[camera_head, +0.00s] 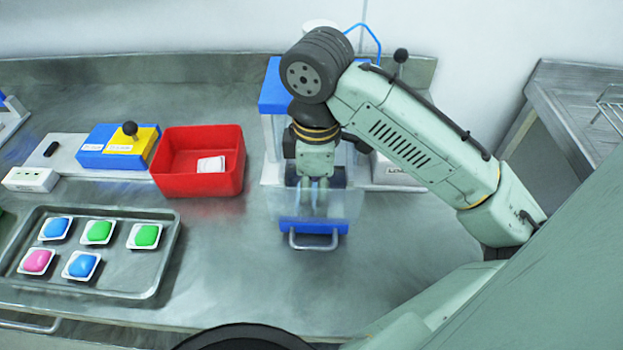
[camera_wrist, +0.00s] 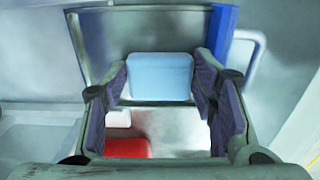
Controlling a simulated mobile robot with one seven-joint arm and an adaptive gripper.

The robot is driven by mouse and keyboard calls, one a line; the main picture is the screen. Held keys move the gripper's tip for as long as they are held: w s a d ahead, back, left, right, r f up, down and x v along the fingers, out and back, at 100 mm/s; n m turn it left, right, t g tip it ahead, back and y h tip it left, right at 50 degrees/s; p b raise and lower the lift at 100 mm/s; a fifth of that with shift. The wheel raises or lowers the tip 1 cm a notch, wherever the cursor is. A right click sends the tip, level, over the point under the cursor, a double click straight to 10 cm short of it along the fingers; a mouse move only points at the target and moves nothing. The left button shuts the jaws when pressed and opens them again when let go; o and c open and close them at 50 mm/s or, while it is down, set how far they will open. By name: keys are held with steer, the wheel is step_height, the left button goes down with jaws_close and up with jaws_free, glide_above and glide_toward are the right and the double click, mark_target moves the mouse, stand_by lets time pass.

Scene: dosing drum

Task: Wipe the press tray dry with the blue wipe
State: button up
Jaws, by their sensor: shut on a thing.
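The blue wipe (camera_wrist: 160,77) is a light blue, block-like pad between my fingertips in the wrist view. My gripper (camera_wrist: 160,85) is shut on it. In the head view my gripper (camera_head: 320,190) points down over the press, and the wipe cannot be made out there. The press tray has a blue front (camera_head: 313,226) with a grey handle (camera_head: 313,240) and clear walls around my fingers. In the wrist view its blue edge (camera_wrist: 222,45) stands to the right. I cannot tell whether the wipe touches the tray floor, or whether the tray is wet.
A red bin (camera_head: 175,184) holding a white item stands left of the press. Further left is a blue and yellow box (camera_head: 117,147) with a black knob. A metal tray (camera_head: 110,278) holds several coloured pods at the front left. The counter before the press is clear.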

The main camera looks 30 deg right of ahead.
steer(key=shift+s+d+r, duration=0.1)
steer(key=shift+s+d, duration=0.8)
steer(key=shift+d, duration=0.3)
steer(key=shift+w+a, duration=0.65)
steer(key=shift+a, duration=0.2)
steer(key=shift+w+a, duration=0.6)
steer(key=shift+a, duration=0.2)
steer(key=shift+s+d, duration=0.1)
steer(key=shift+s+d+r, duration=0.55)
steer(key=shift+d+r, duration=0.05)
steer(key=shift+d, duration=0.15)
step_height(320, 180, up, 16)
steer(key=w+d, duration=0.1)
steer(key=shift+w, duration=0.3)
steer(key=shift+f, duration=0.15)
